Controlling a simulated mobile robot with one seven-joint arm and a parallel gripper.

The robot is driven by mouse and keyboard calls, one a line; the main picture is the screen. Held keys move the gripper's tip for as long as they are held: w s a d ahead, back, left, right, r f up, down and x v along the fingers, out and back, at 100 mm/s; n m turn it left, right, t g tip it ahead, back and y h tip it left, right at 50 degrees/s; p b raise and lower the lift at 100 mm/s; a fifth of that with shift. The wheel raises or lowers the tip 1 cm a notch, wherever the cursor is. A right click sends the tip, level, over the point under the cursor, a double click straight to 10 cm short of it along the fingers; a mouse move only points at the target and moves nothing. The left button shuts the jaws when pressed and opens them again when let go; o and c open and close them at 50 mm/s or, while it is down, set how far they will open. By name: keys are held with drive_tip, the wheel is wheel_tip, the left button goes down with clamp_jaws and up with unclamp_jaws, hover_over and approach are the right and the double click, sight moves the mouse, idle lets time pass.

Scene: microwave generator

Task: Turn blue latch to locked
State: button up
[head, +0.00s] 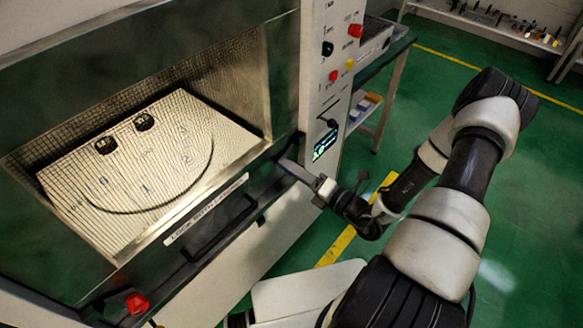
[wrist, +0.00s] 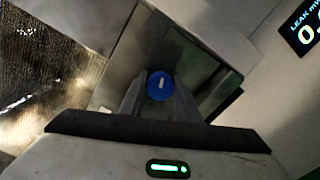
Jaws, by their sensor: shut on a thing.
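The blue latch (wrist: 160,84) is a round blue knob with a short white mark, which stands nearly upright in the wrist view. It sits on the metal front of the microwave chamber, near its lower right corner. My gripper (wrist: 160,96) has one finger on each side of the knob and is shut on it. In the head view my gripper (head: 297,171) reaches that corner from the right. The latch itself cannot be made out there, behind the fingers.
A red knob (head: 137,303) sits at the lower left of the front. A black handle (head: 222,232) runs along the lower edge. The control panel (head: 328,75) with buttons and a display (head: 326,141) rises just beyond my gripper. Green floor (head: 460,75) is open to the right.

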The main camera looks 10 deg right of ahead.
drive_tip(key=o, duration=1)
drive_tip(key=shift+o, duration=0.2)
drive_tip(key=v, duration=1.7)
drive_tip(key=shift+s+d, duration=0.15)
